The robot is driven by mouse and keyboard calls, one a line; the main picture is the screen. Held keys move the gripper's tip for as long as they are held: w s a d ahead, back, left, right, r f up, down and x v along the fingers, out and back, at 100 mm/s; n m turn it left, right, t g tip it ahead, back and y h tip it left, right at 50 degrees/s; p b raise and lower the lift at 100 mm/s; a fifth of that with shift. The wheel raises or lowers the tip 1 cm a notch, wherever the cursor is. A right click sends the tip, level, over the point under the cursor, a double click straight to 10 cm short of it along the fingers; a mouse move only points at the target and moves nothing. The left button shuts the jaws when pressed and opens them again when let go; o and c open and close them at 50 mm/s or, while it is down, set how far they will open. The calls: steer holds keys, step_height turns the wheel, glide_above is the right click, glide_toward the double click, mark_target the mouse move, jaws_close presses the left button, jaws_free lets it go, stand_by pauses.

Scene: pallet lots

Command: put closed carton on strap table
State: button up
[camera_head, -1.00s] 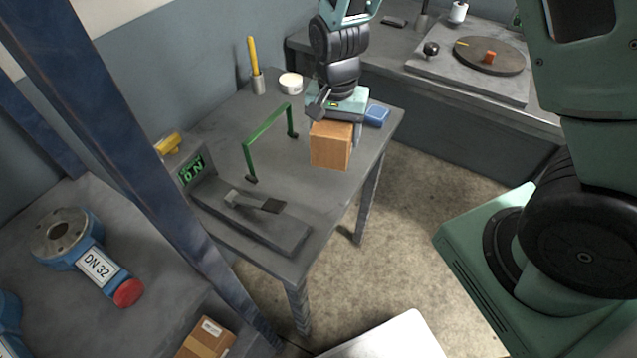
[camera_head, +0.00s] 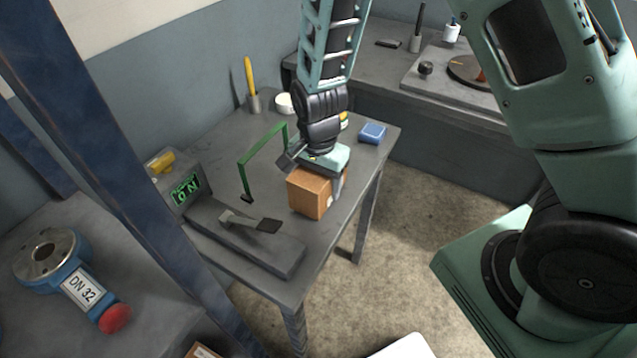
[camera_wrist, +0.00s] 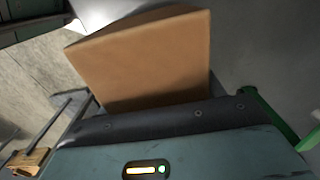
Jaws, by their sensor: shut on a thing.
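The closed carton (camera_head: 308,193) is a plain brown box in my gripper (camera_head: 322,172), over the right front part of the grey table (camera_head: 225,135). My gripper comes down from above and is shut on the carton. In the wrist view the carton (camera_wrist: 145,60) fills the upper middle, just beyond the dark gripper edge, slightly tilted in the picture. I cannot tell whether its underside touches the tabletop. I take this grey table with the green arch (camera_head: 262,145) as the strap table.
The green arch stands left of the carton. A unit with a green display (camera_head: 186,189) and a flat bed (camera_head: 250,245) lie at the table's front left. A blue box (camera_head: 372,133), white roll (camera_head: 284,103) and yellow-handled tool (camera_head: 250,75) stand farther back. A dark blue post (camera_head: 130,180) crosses the left.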

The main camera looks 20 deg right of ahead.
steer(key=shift+f, duration=0.45)
steer(key=shift+f, duration=0.15)
steer(key=o, duration=1.3)
